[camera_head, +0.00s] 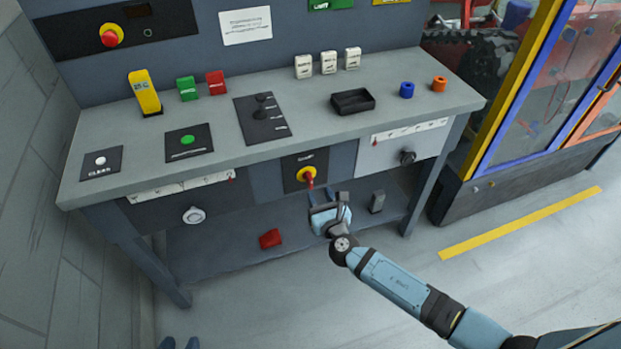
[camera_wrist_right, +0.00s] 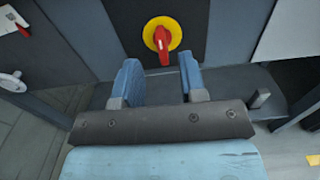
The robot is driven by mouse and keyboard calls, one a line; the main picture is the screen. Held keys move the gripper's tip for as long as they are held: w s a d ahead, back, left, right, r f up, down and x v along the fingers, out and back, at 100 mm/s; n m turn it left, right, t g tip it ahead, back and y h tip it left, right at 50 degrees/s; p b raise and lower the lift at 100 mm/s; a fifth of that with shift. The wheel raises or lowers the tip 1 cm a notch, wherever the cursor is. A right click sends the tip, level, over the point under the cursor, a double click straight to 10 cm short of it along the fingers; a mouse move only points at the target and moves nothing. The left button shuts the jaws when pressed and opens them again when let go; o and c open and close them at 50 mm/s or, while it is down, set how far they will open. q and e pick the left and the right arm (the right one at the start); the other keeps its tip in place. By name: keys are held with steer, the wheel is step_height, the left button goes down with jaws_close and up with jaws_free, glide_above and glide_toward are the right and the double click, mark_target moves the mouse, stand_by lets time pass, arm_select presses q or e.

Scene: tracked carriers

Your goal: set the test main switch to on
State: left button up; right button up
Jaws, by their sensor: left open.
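The main switch (camera_head: 307,174) is a red handle on a yellow disc, set in a dark panel (camera_head: 291,163) under the bench top. In the right wrist view the switch (camera_wrist_right: 162,42) shows its red handle standing nearly upright. My right gripper (camera_head: 324,196) is just in front of and slightly below the switch, open and empty. In the right wrist view its two blue fingers (camera_wrist_right: 158,78) are apart, with the handle beyond them and no contact visible.
The bench top (camera_head: 220,115) holds buttons, labelled blocks and a black tray (camera_head: 353,101). A black knob (camera_head: 407,157) and a white dial (camera_head: 194,215) sit on the front. A red piece (camera_head: 270,239) lies on the lower shelf. Floor in front is clear.

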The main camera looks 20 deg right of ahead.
mark_target(312, 180)
steer(key=w, duration=0.7)
steer(key=shift+w+a+b, duration=0.1)
steer(key=shift+w+b, duration=0.1)
steer(key=shift+b, duration=0.15)
jaws_close()
